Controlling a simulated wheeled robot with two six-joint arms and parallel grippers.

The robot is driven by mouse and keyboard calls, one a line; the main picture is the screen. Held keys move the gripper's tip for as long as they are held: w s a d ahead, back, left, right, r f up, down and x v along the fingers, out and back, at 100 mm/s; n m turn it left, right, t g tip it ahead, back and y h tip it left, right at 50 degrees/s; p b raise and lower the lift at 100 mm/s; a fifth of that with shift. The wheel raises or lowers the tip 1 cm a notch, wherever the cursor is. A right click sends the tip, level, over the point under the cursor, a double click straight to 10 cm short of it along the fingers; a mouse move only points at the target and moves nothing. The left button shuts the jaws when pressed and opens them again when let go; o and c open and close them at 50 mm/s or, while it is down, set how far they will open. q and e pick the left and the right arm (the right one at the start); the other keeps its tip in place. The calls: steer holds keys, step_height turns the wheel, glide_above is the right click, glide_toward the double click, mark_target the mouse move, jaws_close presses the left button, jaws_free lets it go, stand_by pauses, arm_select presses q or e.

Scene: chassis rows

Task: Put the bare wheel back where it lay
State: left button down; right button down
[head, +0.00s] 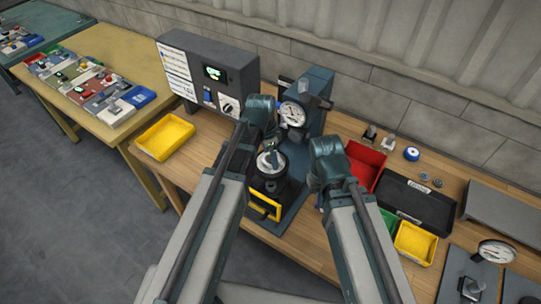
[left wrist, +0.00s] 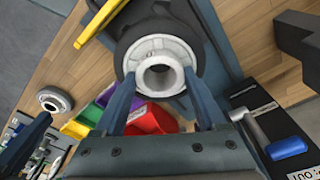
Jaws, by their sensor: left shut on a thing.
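The bare wheel (left wrist: 160,52) is a pale grey ring with a raised hub and a central hole. In the left wrist view it sits between the two fingers of my left gripper (left wrist: 163,78), which is shut on it. The wheel is over the round black fixture (left wrist: 122,48) of the press; I cannot tell if it touches. In the head view the wheel (head: 265,167) shows at the top of the fixture (head: 268,186), below my left wrist. My right arm ends at the right of the press; its jaws are hidden.
The press (head: 313,118) with its dial stands behind the fixture, beside a control box (head: 210,80). A yellow tray (head: 165,137) lies at the left. Red (head: 366,165) and yellow (head: 416,243) bins are at the right. Another grey wheel-like part (left wrist: 53,100) lies on the wood in the left wrist view.

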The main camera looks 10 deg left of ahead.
steer(key=shift+r, duration=0.1)
step_height(320, 180, up, 3)
steer(key=p, duration=0.3)
stand_by(0.4)
steer(key=shift+f, duration=0.2)
